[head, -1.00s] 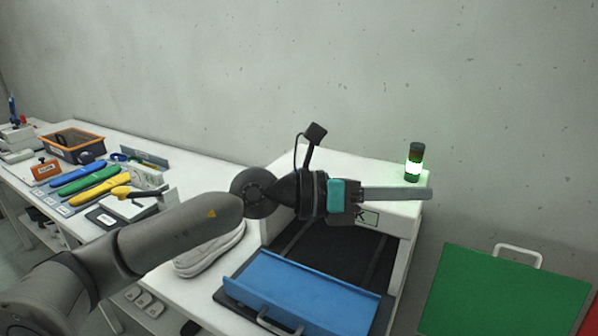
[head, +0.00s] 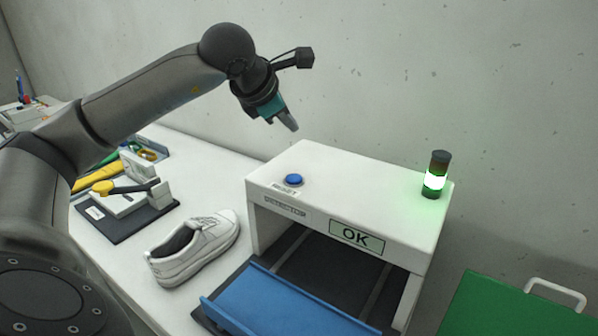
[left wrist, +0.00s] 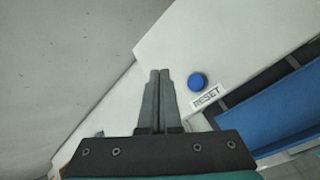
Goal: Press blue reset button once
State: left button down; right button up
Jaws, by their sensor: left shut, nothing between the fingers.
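The blue reset button (head: 293,180) sits on top of the white detector (head: 350,192), near its left front corner, above a RESET label (head: 285,191). It also shows in the left wrist view (left wrist: 197,81), to the right of the fingertips, with the label just below it. My left gripper (head: 292,126) is shut and empty. It hangs above and behind the button, pointing down, apart from it. In the left wrist view the two fingers (left wrist: 160,74) lie side by side. My right gripper is not in view.
A green-lit signal tower (head: 435,178) stands on the detector's right side, and the front display (head: 356,237) reads OK. A white shoe (head: 194,248) lies on the table left of the detector. A blue tray (head: 285,303) lies at the detector's opening. A green panel (head: 510,308) is at right.

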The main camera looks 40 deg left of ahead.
pick_arm(q)
jog(key=shift+s, duration=0.15)
jog(key=b, duration=0.7)
send_over(290, 180)
notch_tip(290, 180, down, 8)
jog(key=shift+r, duration=0.15)
jog(key=shift+f+b, duration=0.4)
jog(key=shift+f, duration=0.2)
dwell(1.2)
jog(key=shift+f+b, duration=0.4)
jog(key=shift+b, duration=0.05)
jog(key=shift+f+b, duration=0.6)
dwell(0.6)
jog(key=shift+r, duration=0.1)
jog(key=shift+r+p, duration=0.85)
jog(key=shift+r, duration=0.05)
jog(key=shift+r, duration=0.1)
